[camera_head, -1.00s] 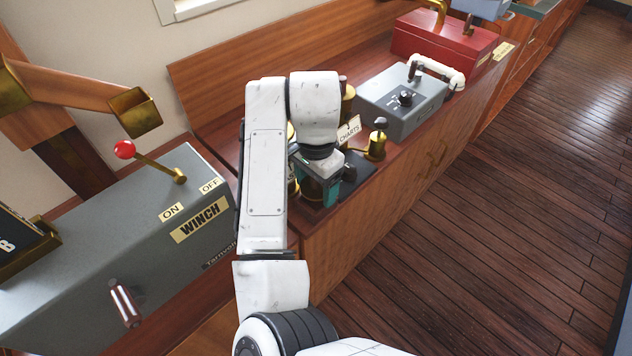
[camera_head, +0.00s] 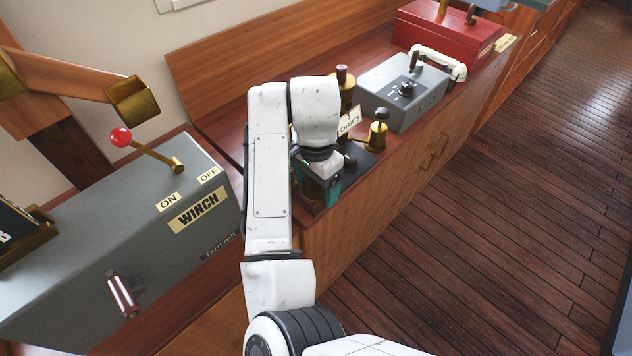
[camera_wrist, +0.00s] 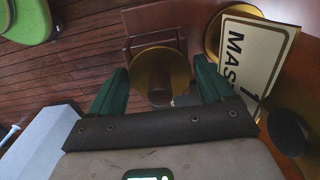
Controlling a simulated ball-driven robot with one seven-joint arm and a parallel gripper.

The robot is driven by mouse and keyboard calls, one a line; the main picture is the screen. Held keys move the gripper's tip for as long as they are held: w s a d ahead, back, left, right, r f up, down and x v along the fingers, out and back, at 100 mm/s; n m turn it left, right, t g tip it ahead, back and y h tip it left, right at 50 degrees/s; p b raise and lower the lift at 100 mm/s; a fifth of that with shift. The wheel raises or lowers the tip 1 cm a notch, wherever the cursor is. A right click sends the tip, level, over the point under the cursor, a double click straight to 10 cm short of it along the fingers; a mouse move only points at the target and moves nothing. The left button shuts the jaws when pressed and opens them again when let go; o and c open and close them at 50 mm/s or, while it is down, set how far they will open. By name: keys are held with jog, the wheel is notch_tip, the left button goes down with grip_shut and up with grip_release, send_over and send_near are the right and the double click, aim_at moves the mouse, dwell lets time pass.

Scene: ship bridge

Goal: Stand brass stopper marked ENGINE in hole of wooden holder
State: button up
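My gripper (camera_wrist: 160,72) is open, with one green finger on each side of a brass piece (camera_wrist: 160,68) in the wrist view. A dark knob-like part lies between the fingers; no ENGINE marking is readable. In the head view my gripper (camera_head: 320,190) is low over the near end of the wooden counter, mostly behind my arm. A brass piece with a dark knob (camera_head: 377,135) stands right of it. Another brass piece (camera_head: 345,90) stands behind. I cannot make out the wooden holder or its hole for certain.
A tag starting MAS (camera_wrist: 245,55) shows in the wrist view. A grey box with a dial (camera_head: 400,95) and a red box (camera_head: 445,35) are further along. The grey WINCH console (camera_head: 120,235) is left. The floor at right is clear.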

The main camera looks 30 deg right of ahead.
jog(key=o, duration=0.3)
jog(key=shift+r, duration=0.25)
jog(key=r, duration=0.2)
jog(key=r+p, duration=0.1)
jog(key=r, duration=0.1)
jog(key=shift+s+r, duration=0.1)
jog(key=shift+s, duration=0.3)
jog(key=s+r, duration=0.2)
jog(key=s, duration=0.2)
jog(key=s+r+p, duration=0.1)
jog(key=s+r, duration=0.2)
jog(key=s, duration=0.1)
jog(key=s+r+p, duration=0.1)
jog(key=s+r, duration=0.2)
jog(key=s, duration=0.2)
jog(key=shift+s+r, duration=0.1)
